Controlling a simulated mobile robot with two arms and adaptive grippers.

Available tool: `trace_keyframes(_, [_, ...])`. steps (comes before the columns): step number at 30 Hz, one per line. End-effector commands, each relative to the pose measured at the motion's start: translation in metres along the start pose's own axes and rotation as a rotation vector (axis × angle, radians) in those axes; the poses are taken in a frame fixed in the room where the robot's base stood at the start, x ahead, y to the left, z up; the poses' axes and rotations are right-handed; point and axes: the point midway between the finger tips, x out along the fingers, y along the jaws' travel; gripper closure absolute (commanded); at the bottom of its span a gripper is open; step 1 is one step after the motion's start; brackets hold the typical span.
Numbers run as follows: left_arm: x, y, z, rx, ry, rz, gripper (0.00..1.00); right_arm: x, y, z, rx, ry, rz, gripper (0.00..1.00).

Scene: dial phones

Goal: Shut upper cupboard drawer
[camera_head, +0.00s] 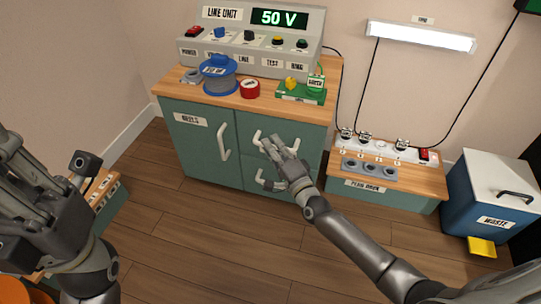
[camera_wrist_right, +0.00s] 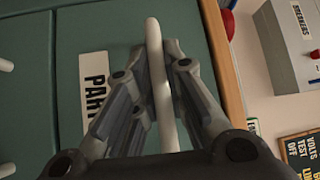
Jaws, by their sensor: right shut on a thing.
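The teal cupboard (camera_head: 205,145) stands against the wall under a wooden top. Its upper drawer (camera_head: 308,136) is on the right side, above a lower drawer with its own white handle (camera_head: 270,184). I see no clear gap around the upper drawer's front. My right gripper (camera_head: 277,147) is at the upper drawer and shut on its white handle (camera_wrist_right: 155,60). In the right wrist view, the fingers (camera_wrist_right: 158,95) lie on both sides of the bar, and a label (camera_wrist_right: 95,80) is partly hidden. My left gripper (camera_head: 22,175) is at the far left, away from the cupboard; its fingertips are unclear.
A blue reel (camera_head: 219,83), a red reel (camera_head: 250,89) and a green device (camera_head: 302,94) sit on the cupboard top before the line unit (camera_head: 250,42). A low wooden unit (camera_head: 385,180) and a blue waste bin (camera_head: 488,198) stand right. The middle floor is clear.

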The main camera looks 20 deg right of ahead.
Motion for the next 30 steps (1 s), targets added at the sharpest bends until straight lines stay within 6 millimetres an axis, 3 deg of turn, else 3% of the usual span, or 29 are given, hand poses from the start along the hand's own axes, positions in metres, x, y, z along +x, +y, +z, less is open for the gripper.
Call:
trace_keyframes(8, [0.000,0.000,0.000,-0.001,0.001,0.000,1.00,0.003,0.000,-0.006,-0.003,0.006,0.003,1.00])
trace_keyframes(9, [0.000,0.000,0.000,-0.001,0.001,0.000,1.00,0.003,0.000,-0.006,-0.003,0.006,0.003,0.84])
trace_keyframes(14, [0.000,0.000,0.000,-0.001,0.000,0.000,1.00,0.002,0.000,-0.005,-0.003,0.005,0.003,0.66])
trace_keyframes(25, [0.000,0.000,0.000,-0.001,0.000,-0.001,1.00,-0.001,0.001,-0.003,-0.001,0.003,0.003,0.66])
trace_keyframes(30, [0.000,0.000,0.000,-0.001,0.000,-0.001,1.00,-0.020,0.002,-0.003,-0.002,0.001,0.006,0.66])
